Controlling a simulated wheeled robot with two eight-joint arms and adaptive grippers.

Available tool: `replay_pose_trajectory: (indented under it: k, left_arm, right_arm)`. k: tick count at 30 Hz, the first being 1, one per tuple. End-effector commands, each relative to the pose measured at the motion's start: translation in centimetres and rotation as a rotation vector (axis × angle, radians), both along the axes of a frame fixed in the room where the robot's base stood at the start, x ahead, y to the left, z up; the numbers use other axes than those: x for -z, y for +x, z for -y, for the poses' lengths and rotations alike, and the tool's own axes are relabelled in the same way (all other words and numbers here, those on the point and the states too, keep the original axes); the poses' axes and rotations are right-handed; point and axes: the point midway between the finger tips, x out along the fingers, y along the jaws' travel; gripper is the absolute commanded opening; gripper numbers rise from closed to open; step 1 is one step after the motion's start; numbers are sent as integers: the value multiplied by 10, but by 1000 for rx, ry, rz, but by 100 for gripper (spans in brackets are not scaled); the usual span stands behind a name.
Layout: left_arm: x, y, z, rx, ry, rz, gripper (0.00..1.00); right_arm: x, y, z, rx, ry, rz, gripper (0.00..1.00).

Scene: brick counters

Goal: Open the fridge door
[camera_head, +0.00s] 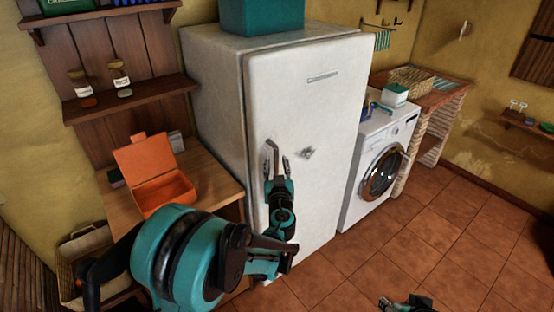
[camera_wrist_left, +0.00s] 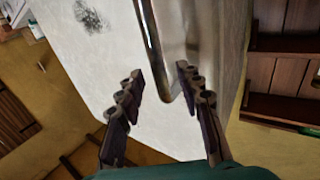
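The white fridge (camera_head: 315,95) stands against the wall with its door shut. Its metal door handle (camera_head: 270,146) is a vertical bar near the door's left edge. My left gripper (camera_head: 277,168) is at the handle's lower end. In the left wrist view the gripper (camera_wrist_left: 160,78) is open, with one finger on each side of the handle (camera_wrist_left: 168,55); the fingers look apart from the bar. My right gripper (camera_head: 384,302) shows only in part at the bottom edge of the head view, low over the floor and away from the fridge; its finger opening is unclear.
A wooden counter (camera_head: 211,180) with an open orange box (camera_head: 165,194) stands left of the fridge. A washing machine (camera_head: 377,170) stands to its right. A teal box (camera_head: 262,14) sits on top. The tiled floor (camera_head: 425,240) in front is clear.

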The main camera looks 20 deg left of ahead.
Motion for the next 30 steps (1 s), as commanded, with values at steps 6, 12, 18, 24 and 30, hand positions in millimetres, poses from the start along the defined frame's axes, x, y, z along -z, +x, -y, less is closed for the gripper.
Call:
replay_pose_trajectory:
  k: [6, 12, 18, 24, 30]
  left_arm:
    - [1, 25, -8, -1, 0, 0, 36]
    - [0, 29, -10, 0, 0, 0, 36]
    - [0, 29, -10, 0, 0, -1, 17]
    - [0, 29, -9, 0, 0, -1, 0]
    - [0, 29, -9, 0, 0, -1, 0]
  right_arm:
    - [7, 0, 0, 0, 0, 0, 40]
    - [7, 0, 0, 0, 0, 0, 40]
    - [7, 0, 0, 0, 0, 0, 40]
    - [7, 0, 0, 0, 0, 0, 40]
    - [7, 0, 0, 0, 0, 0, 40]
